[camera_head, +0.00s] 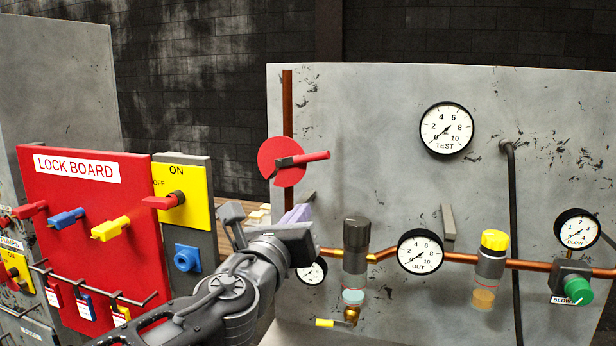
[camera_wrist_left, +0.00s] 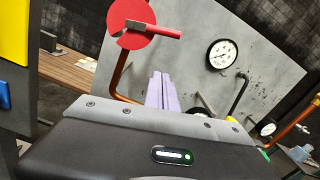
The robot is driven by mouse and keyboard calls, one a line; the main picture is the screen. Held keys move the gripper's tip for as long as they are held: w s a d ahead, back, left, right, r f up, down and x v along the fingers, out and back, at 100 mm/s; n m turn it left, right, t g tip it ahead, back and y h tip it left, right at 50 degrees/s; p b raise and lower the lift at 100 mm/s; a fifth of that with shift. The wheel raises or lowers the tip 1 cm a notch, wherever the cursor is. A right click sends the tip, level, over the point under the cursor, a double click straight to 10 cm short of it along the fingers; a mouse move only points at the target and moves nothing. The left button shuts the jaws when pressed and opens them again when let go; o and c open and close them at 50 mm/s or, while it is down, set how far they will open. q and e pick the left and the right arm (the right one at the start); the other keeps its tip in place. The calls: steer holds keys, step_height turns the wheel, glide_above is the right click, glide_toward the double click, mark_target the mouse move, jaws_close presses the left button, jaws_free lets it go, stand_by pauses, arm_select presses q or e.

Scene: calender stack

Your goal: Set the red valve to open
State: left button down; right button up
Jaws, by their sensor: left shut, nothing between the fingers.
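The red valve (camera_head: 275,163) is on the upright copper pipe at the left edge of the grey panel. It has a round red plate and a lever with a red grip (camera_head: 312,157) that points right, nearly level, across the pipe. In the left wrist view the red plate (camera_wrist_left: 122,33) and its lever (camera_wrist_left: 165,31) show at the top. My left gripper (camera_head: 298,213) is below the lever and apart from it. Its pale purple fingers (camera_wrist_left: 160,90) are together and empty, pointing up toward the valve. My right gripper is in neither view.
A red lock board (camera_head: 90,180) with several hanging tags stands at the left, beside a yellow ON/OFF switch (camera_head: 190,205). Gauges such as the TEST gauge (camera_head: 446,128), and a dark filter (camera_head: 356,235), are on the grey panel.

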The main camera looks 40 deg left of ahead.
mark_target(292, 158)
arm_select(q)
steer(key=w+a+r+p, duration=0.4)
steer(key=w, duration=0.6)
steer(key=shift+a+r, duration=0.15)
steer(key=shift+a, duration=0.15)
stand_by(0.5)
